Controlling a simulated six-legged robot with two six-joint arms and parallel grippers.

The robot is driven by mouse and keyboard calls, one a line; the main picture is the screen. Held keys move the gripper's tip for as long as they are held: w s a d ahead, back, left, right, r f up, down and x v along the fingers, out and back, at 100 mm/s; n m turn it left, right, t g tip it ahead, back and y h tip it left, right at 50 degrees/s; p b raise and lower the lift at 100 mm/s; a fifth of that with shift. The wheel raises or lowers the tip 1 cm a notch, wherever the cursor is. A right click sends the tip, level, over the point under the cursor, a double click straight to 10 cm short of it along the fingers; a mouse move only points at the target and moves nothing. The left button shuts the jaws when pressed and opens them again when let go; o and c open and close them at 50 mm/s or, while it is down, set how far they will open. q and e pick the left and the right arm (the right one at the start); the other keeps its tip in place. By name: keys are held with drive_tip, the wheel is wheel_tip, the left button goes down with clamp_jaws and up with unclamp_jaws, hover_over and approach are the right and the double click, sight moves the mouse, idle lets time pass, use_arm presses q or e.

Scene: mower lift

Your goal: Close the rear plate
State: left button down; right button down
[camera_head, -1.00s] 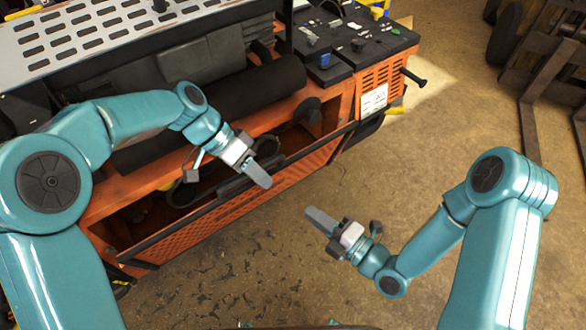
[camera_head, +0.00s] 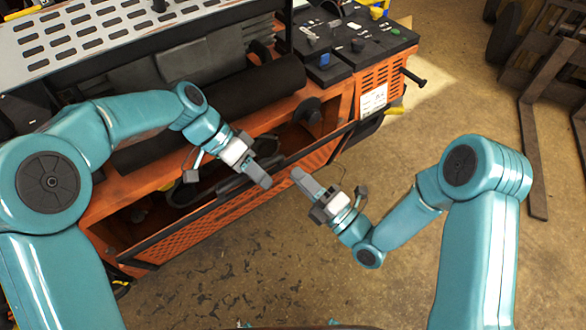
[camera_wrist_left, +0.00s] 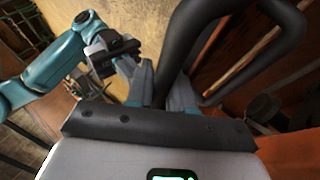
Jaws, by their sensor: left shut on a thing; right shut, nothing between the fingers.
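The rear plate (camera_head: 205,225) is an orange perforated panel with a black top rail, on the near side of the orange machine. It leans outward, with an open gap behind it. My left gripper (camera_head: 262,180) is at the plate's top edge, shut on its black handle; the handle's thick loop (camera_wrist_left: 190,30) fills the top of the left wrist view. My right gripper (camera_head: 300,176) is shut and empty, just right of the left fingertips and near the rail. Whether it touches the rail I cannot tell. It also shows at the left wrist view's upper left (camera_wrist_left: 112,55).
The machine's orange frame (camera_head: 130,185) and a black cylinder (camera_head: 255,90) lie behind the plate. A black control panel (camera_head: 355,40) is at the upper right. Forklift-like forks (camera_head: 540,130) stand far right. The floor (camera_head: 240,285) in front is open.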

sight(284, 161)
use_arm(q)
drive_tip(key=shift+d+r, duration=0.15)
drive_tip(key=shift+r, duration=0.25)
use_arm(e)
drive_tip(key=shift+x, duration=1.45)
drive_tip(key=shift+r, duration=0.1)
drive_tip(key=shift+w+a+r, duration=0.35)
drive_tip(key=shift+w+a, duration=0.1)
drive_tip(key=shift+w, duration=0.25)
use_arm(q)
drive_tip(key=shift+s+d+f, duration=0.1)
drive_tip(key=shift+s+f, duration=0.05)
drive_tip(key=shift+s, duration=0.1)
drive_tip(key=c, duration=1.4)
unclamp_jaws()
use_arm(e)
drive_tip(key=shift+r, duration=0.1)
use_arm(q)
drive_tip(key=shift+f, duration=0.1)
